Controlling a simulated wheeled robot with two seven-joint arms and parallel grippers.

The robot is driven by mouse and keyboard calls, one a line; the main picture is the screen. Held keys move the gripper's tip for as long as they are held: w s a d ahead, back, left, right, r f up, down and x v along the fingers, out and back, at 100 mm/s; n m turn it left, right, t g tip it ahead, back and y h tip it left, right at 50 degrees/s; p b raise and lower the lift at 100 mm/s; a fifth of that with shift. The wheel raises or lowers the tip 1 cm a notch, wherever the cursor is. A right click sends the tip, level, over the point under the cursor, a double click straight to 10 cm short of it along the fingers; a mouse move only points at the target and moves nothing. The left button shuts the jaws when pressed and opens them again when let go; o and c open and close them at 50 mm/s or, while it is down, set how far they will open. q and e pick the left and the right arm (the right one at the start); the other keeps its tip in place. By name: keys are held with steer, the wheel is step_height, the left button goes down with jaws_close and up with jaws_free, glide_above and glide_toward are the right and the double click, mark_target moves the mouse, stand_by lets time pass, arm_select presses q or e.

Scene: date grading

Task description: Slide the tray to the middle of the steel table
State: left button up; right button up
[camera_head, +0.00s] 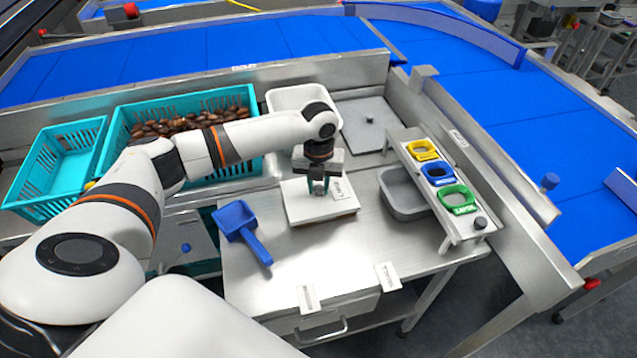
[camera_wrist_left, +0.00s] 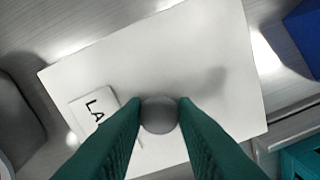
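A flat white tray-like slab (camera_head: 305,212) with a label card on it lies on the steel table (camera_head: 245,290), near the table's back middle. My left gripper (camera_head: 319,190) points down over it. In the left wrist view the white slab (camera_wrist_left: 165,65) fills most of the picture, and the card reads "LA", the rest hidden. A round grey knob (camera_wrist_left: 159,114) sits between the green fingertips of my left gripper (camera_wrist_left: 160,108), with both fingers against it. My right gripper is not in view.
A blue scoop (camera_head: 240,225) lies left of the slab. A grey bin (camera_head: 402,197) and a rack with yellow, blue and green rings (camera_head: 437,173) stand right. A white bin (camera_head: 290,98) and a teal crate of dates (camera_head: 120,125) are behind. The table front is mostly clear.

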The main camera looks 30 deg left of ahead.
mark_target(323, 209)
arm_select(q)
steer(key=c, duration=0.4)
steer(key=shift+s+d+r+p, duration=0.1)
steer(key=shift+s+d+p, duration=0.35)
steer(key=shift+p, duration=0.25)
steer(key=shift+c, duration=0.2)
steer(key=shift+s+d+p, duration=1.1)
steer(key=shift+d+p, duration=0.2)
steer(key=shift+p, duration=0.1)
steer(key=shift+s+d+p, duration=1.6)
steer(key=shift+d+p, duration=0.15)
steer(key=shift+d, duration=0.15)
steer(key=shift+s+d+p, duration=0.1)
steer(key=shift+d+p, duration=0.05)
steer(key=shift+p, duration=0.25)
steer(key=o, duration=1.4)
steer(key=shift+o, duration=0.2)
